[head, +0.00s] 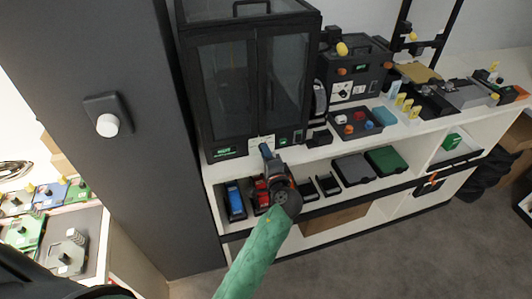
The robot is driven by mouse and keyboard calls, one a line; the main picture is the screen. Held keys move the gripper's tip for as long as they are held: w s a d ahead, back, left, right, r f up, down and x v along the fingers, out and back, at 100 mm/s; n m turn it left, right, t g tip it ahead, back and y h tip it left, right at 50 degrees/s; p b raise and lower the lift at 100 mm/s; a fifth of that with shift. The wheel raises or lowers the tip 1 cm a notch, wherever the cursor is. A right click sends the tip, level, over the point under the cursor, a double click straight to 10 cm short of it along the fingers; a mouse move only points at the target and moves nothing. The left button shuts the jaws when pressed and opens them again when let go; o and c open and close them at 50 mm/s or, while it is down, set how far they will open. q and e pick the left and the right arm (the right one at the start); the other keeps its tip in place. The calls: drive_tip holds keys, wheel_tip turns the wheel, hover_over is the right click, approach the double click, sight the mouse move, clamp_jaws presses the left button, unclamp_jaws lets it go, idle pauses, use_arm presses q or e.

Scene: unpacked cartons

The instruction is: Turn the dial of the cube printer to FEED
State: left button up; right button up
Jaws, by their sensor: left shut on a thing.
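The cube printer (232,95) looks to be the black cabinet with two glass doors on the white bench. A white dial plate (257,140) shows low on its front, at the middle. My left gripper (265,150), on the green-sleeved arm, reaches up to this plate from below. Its jaws are shut on the dial, which they hide. The dial's pointer and the FEED mark cannot be read here. My right gripper is not in view.
A black machine (357,72) with orange knobs stands right of the printer. A tray (357,124) with coloured pieces lies before it. Dark bins, including a green-lidded one (386,160), sit on the shelf below. A tall dark panel (150,190) stands close on the left.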

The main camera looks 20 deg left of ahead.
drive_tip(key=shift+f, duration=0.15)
use_arm(q)
drive_tip(key=o, duration=1)
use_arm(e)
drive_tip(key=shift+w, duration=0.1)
use_arm(q)
drive_tip(key=shift+d, duration=0.1)
drive_tip(key=shift+s+d+f, duration=0.1)
drive_tip(key=shift+s+f, duration=0.05)
drive_tip(key=shift+s, duration=0.1)
drive_tip(key=b+v, duration=0.3)
drive_tip(key=v, duration=0.4)
drive_tip(key=shift+d, duration=0.1)
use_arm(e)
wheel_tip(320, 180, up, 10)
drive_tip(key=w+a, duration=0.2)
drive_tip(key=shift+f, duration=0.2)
